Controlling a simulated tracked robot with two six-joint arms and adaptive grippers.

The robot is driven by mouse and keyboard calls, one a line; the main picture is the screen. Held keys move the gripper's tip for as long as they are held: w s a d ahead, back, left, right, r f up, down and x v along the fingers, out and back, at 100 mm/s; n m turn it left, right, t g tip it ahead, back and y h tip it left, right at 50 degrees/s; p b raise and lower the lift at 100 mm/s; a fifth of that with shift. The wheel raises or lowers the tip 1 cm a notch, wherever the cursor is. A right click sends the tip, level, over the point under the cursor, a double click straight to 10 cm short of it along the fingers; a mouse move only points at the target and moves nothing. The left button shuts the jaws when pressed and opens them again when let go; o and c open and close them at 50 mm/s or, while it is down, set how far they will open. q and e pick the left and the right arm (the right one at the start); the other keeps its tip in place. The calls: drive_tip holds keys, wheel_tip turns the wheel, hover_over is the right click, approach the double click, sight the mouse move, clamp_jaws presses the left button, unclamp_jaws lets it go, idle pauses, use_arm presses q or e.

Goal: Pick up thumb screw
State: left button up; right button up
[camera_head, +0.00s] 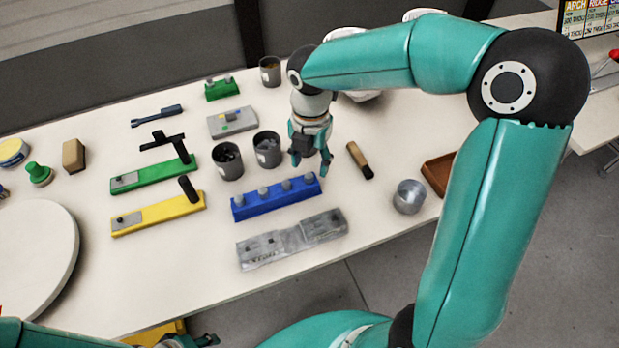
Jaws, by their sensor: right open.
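My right gripper (311,168) points down with its fingers apart and nothing visible between them. It is just behind the right part of a blue bar (272,201) that carries several grey knobs, which look like thumb screws. The knob (311,178) at the bar's right end is close to the fingertips in the picture; I cannot tell if they touch. Two grey cups, one left (228,161) and one right (266,149), hold small dark parts too small to identify. A further cup is mostly hidden behind the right gripper. My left gripper (205,341) shows only partly at the bottom edge.
A grey clear-topped tray (292,240) lies in front of the blue bar. Yellow (160,214) and green (155,175) fixtures with upright black handles stand left. A wooden-handled tool (360,160) and a metal cup (409,197) are right.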

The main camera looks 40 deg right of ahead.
sight(309, 176)
drive_tip(key=shift+w+d+f, duration=0.1)
drive_tip(key=shift+w+f, duration=0.15)
drive_tip(key=shift+f, duration=1.1)
drive_tip(key=shift+w+d+f, duration=0.1)
drive_tip(key=shift+w+f, duration=0.1)
drive_tip(key=shift+f, duration=1.15)
clamp_jaws()
